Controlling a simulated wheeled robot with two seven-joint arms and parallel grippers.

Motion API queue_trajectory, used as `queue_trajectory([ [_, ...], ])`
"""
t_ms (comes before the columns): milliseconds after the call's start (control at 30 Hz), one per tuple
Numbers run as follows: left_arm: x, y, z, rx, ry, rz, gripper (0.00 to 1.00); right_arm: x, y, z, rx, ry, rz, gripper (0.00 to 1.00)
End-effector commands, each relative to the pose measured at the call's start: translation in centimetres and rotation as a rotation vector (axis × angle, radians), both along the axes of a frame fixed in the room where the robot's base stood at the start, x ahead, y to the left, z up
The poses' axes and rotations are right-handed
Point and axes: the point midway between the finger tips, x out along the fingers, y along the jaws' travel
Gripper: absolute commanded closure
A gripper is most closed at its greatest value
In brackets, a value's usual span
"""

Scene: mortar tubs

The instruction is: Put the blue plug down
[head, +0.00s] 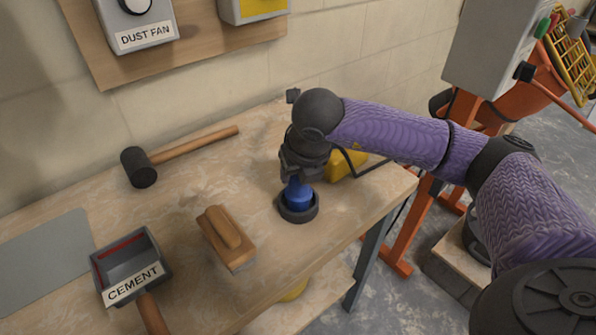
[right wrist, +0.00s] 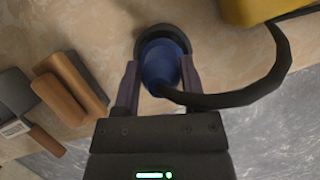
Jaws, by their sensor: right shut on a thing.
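The blue plug (head: 299,196) is upright at the dark round holder (head: 298,217) near the table's right end. My right gripper (head: 302,176) is above it with the jaws shut on the plug. In the right wrist view the plug (right wrist: 160,66) is between the two fingers, and the dark ring (right wrist: 164,30) shows around its far end. Whether the plug rests on the bottom of the ring is hidden. My left gripper is not in view.
A yellow box (head: 347,162) with a black cable (right wrist: 240,97) stands just behind the plug. A wooden float (head: 228,238), a cement scoop (head: 130,268) and a mallet (head: 140,167) lie to the left. The table's front edge is close to the holder.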

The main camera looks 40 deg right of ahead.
Motion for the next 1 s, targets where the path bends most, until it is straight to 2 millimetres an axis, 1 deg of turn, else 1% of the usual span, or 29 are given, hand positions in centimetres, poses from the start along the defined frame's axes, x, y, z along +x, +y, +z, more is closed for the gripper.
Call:
queue_trajectory([
  [67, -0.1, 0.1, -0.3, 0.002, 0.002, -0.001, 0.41, 0.0, 0.0, -0.3, 0.000, 0.001, 0.000, 1.00],
  [100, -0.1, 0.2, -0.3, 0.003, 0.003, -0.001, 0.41, 0.0, 0.0, -0.4, 0.000, 0.001, 0.000, 0.44],
  [167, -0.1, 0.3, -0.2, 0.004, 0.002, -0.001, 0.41, 0.0, 0.0, -0.3, 0.000, 0.001, 0.000, 0.31],
  [200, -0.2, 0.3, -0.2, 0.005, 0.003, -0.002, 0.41, 0.0, 0.0, -0.3, 0.000, 0.001, 0.000, 0.23],
  [267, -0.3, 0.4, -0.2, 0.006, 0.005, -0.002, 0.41, 0.0, 0.0, -0.3, 0.000, 0.001, 0.000, 0.11],
  [500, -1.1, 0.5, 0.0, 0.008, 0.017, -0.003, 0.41, 0.0, 0.0, -0.2, 0.000, 0.001, 0.001, 0.11],
  [567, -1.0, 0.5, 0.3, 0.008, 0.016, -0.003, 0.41, 0.0, 0.0, 0.2, 0.000, 0.000, 0.000, 0.11],
  [667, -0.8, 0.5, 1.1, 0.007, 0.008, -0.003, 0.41, -0.6, 0.2, 1.9, 0.001, -0.002, 0.003, 0.11],
  [800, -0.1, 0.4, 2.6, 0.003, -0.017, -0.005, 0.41, -2.1, 0.5, 5.9, 0.000, -0.006, 0.003, 0.11],
  [900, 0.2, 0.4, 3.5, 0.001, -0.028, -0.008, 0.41, -3.1, 0.8, 8.4, 0.000, -0.006, 0.003, 0.11],
  [1000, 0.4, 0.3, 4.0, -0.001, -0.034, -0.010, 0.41, -3.9, 0.9, 10.1, -0.002, -0.004, 0.002, 0.11],
])
